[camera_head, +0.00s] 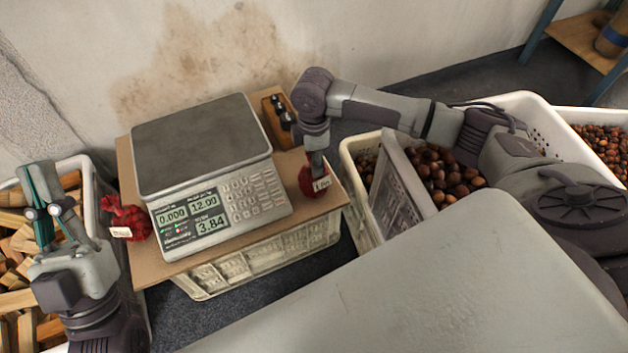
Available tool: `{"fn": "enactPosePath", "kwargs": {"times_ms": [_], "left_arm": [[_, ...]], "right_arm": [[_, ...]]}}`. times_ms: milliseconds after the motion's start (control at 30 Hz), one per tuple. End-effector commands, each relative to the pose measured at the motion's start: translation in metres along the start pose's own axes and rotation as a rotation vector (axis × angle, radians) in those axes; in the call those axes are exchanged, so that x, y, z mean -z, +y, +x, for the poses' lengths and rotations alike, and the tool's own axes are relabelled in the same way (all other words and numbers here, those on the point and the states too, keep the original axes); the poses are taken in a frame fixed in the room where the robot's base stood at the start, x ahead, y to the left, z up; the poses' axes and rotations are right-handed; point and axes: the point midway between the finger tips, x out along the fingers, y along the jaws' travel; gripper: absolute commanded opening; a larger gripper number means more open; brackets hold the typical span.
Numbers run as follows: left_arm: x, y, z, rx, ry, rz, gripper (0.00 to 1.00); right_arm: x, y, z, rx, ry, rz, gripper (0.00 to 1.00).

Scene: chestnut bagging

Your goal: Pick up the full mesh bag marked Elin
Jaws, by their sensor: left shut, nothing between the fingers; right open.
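A red mesh bag (306,181) stands on the board at the right of the scale. Its small pale label seems to read Elin, though the writing is tiny. My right gripper (316,158) points down at the top of this bag, with its open fingers around or just at the bag's neck; the fingertips are partly hidden. A second red mesh bag (127,217) lies at the left of the scale, with a pale label I cannot read. My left gripper (46,188) is shut and empty, above the wood crate at the left, apart from both bags.
The scale (204,147) stands on a brown board (176,272) over a pale crate (262,263). A crate of split wood (22,250) is at the left. Crates of chestnuts (437,174) stand at the right. A grey surface (430,280) fills the front.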

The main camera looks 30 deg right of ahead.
Motion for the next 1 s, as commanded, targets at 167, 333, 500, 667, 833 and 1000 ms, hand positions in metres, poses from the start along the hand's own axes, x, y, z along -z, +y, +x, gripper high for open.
{"fn": "enactPosePath", "kwargs": {"times_ms": [167,333,500,667,833,1000], "left_arm": [[0.015,0.002,-0.003,-0.003,0.094,-0.005,0.0],[0.018,0.002,-0.003,-0.003,0.107,-0.006,0.0],[0.018,0.002,-0.002,-0.003,0.105,-0.006,0.0],[0.018,0.002,-0.002,-0.003,0.105,-0.006,0.0],[0.018,0.002,-0.003,-0.003,0.105,-0.006,0.0],[0.018,0.002,-0.003,-0.003,0.105,-0.006,0.0]], "right_arm": [[0.0,0.0,0.008,0.0,-0.001,-0.001,0.56],[0.0,0.0,0.009,0.0,-0.001,-0.001,0.56],[0.0,0.0,0.008,0.0,-0.001,0.0,0.44],[0.0,0.0,0.008,0.0,-0.001,0.0,0.18],[0.0,0.0,0.008,0.0,-0.001,0.0,0.0],[0.0,0.0,0.008,0.0,-0.001,0.0,0.0]]}}
